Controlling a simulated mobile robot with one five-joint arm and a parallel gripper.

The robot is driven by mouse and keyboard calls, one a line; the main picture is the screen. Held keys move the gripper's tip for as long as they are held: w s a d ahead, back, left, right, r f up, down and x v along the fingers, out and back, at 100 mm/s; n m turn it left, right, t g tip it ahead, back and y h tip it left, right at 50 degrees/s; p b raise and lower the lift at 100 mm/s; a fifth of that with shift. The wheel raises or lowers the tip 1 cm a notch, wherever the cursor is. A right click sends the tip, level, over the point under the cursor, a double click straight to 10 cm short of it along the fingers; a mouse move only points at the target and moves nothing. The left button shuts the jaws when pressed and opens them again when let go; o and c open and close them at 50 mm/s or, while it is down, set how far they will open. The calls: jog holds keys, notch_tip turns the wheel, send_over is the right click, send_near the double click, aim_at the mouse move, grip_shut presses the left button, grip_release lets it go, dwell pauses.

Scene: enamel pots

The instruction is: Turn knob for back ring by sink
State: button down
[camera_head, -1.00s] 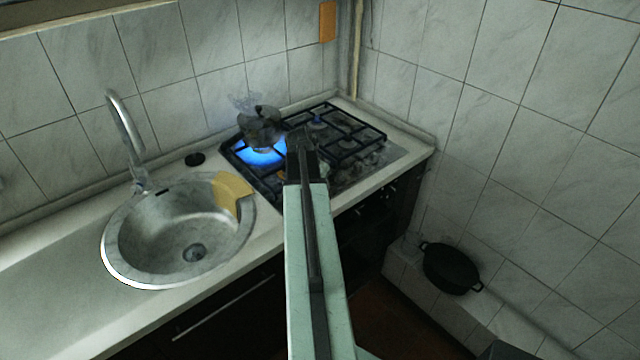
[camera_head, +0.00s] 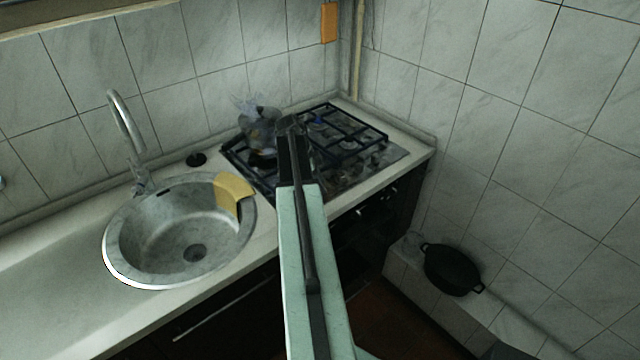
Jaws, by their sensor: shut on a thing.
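The gas hob (camera_head: 402,155) is set in the counter to the right of the sink. Its back ring by the sink lies under a dark, blurred, partly see-through object (camera_head: 258,122). No flame shows there. My gripper (camera_head: 290,124) appears over the left part of the hob, just right of that object. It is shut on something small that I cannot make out. My arm comes up from the bottom of the picture and covers part of the hob. The knob for the back ring cannot be told apart; two small knobs (camera_head: 362,212) show on the dark front below the counter.
The round steel sink (camera_head: 127,262) with a tall tap (camera_head: 125,125) is at left. A yellow cloth (camera_head: 232,187) lies on its rim. Tiled walls stand behind and at right. A black pot (camera_head: 452,270) sits on the low ledge at right.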

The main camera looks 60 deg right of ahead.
jog(key=shift+m+y, duration=0.3)
jog(key=shift+m, duration=0.5)
jog(key=c, duration=1)
grip_release()
jog(key=shift+s, duration=0.1)
jog(key=shift+c, duration=0.2)
jog(key=p+v, duration=0.7)
jog(key=v, duration=0.1)
jog(key=shift+d+f, duration=0.1)
